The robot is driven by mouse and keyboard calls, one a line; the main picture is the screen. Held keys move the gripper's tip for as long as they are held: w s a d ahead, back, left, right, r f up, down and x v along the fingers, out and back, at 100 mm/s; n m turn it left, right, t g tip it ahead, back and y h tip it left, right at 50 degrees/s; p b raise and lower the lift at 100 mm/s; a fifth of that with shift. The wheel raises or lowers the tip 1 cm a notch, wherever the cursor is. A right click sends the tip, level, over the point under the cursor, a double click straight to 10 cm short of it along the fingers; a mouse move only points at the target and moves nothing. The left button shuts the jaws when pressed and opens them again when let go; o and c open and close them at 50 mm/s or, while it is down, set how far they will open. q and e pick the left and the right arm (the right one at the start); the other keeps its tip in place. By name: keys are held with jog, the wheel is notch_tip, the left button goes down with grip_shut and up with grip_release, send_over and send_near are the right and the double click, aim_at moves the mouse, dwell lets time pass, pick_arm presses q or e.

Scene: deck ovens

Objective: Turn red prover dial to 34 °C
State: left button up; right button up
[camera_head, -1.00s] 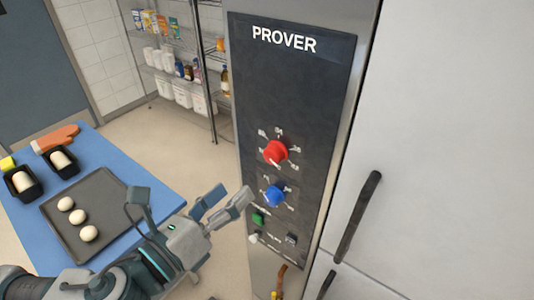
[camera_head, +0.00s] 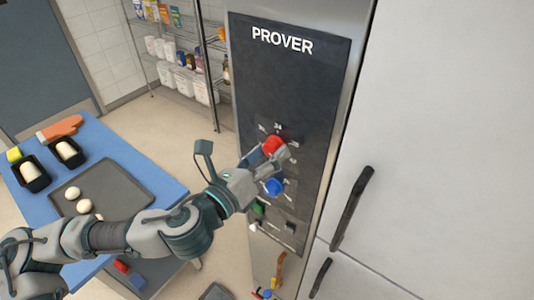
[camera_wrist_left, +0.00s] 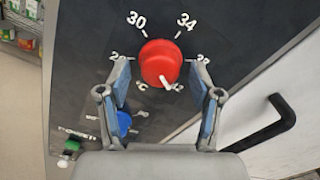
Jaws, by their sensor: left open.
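The red dial (camera_head: 273,146) is on the dark PROVER panel (camera_head: 285,85), above the blue dial (camera_head: 274,187). In the left wrist view the red dial (camera_wrist_left: 160,62) has marks around it, with 30 at upper left and 34 at upper right. My left gripper (camera_head: 268,158) is open at the panel. In the wrist view its fingers (camera_wrist_left: 160,85) stand either side of the red dial's lower part; I cannot tell whether they touch it. My right gripper is out of view.
A green button (camera_head: 257,208) and a switch (camera_head: 290,227) sit low on the panel. A white door with a black handle (camera_head: 352,208) is at right. A blue table (camera_head: 165,187) with a dough tray (camera_head: 125,195) is at left.

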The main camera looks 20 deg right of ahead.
pick_arm(q)
jog(key=shift+a, duration=0.1)
jog(key=c, duration=1.1)
jog(key=shift+c, duration=0.2)
